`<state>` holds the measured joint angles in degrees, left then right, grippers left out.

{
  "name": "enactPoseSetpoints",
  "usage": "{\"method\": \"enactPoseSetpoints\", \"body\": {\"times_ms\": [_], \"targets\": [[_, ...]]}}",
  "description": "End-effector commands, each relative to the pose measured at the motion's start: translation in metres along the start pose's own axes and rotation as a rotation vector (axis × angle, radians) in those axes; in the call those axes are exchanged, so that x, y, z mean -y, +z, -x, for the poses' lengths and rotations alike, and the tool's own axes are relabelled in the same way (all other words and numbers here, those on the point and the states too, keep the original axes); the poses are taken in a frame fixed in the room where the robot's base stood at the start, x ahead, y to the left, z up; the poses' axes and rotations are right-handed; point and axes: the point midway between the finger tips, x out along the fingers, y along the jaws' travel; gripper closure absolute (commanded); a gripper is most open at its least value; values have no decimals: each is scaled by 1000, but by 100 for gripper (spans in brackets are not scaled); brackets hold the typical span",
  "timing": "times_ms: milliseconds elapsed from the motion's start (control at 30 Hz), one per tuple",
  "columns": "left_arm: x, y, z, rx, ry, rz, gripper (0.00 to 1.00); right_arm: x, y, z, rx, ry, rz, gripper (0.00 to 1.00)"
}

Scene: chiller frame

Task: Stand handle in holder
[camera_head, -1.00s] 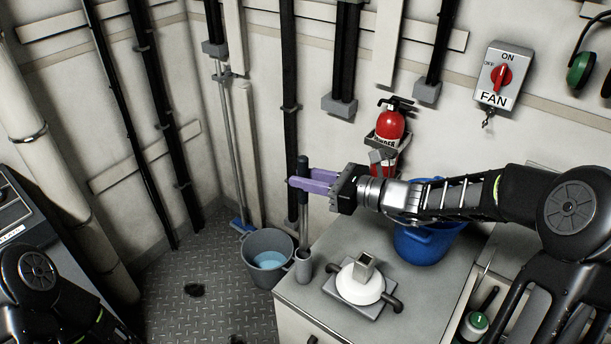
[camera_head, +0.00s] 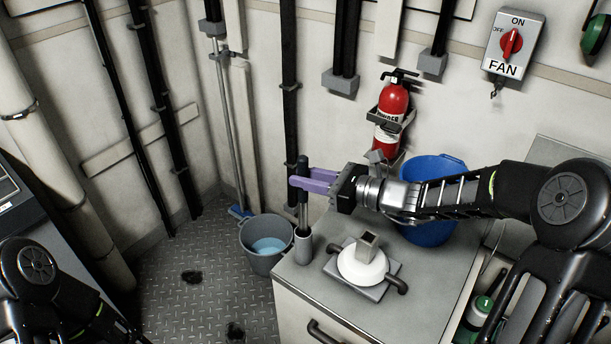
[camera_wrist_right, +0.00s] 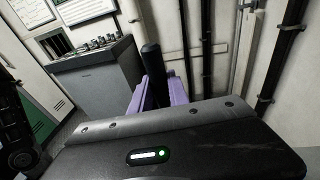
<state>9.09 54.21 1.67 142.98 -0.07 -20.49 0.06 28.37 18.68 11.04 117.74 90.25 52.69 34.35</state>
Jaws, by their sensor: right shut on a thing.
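The handle (camera_head: 303,208), a slim upright rod with a black grip on top, is in my right gripper (camera_head: 303,183). The purple fingers are shut around its upper part, just below the black top. The holder (camera_head: 303,250) is a small grey cylinder standing at the counter's left corner. The handle is lined up with it, and its lower end is hidden at the holder's mouth, seemingly inside. In the right wrist view the black top of the handle (camera_wrist_right: 153,62) rises between the purple fingers. My left gripper is out of view.
A white dome-shaped item with a square top (camera_head: 362,262) sits on the counter (camera_head: 340,312), right of the holder. A blue bucket (camera_head: 428,232) stands behind it. A grey bucket with water (camera_head: 266,240) is on the floor left of the counter. A fire extinguisher (camera_head: 390,112) hangs on the wall.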

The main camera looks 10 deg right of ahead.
Motion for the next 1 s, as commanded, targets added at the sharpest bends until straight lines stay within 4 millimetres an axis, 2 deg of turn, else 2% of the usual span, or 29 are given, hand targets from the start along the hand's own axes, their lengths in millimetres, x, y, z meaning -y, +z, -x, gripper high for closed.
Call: {"method": "enactPoseSetpoints", "body": {"times_ms": [433,467,700,767,1000], "targets": [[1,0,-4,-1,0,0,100,0,-4,-1,2,0,1,100],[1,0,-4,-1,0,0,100,0,-4,-1,2,0,1,78],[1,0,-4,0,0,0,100,0,-4,-1,1,0,1,59],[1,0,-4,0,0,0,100,0,-4,-1,1,0,0,54],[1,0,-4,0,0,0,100,0,-6,0,-2,0,-1,54]]}}
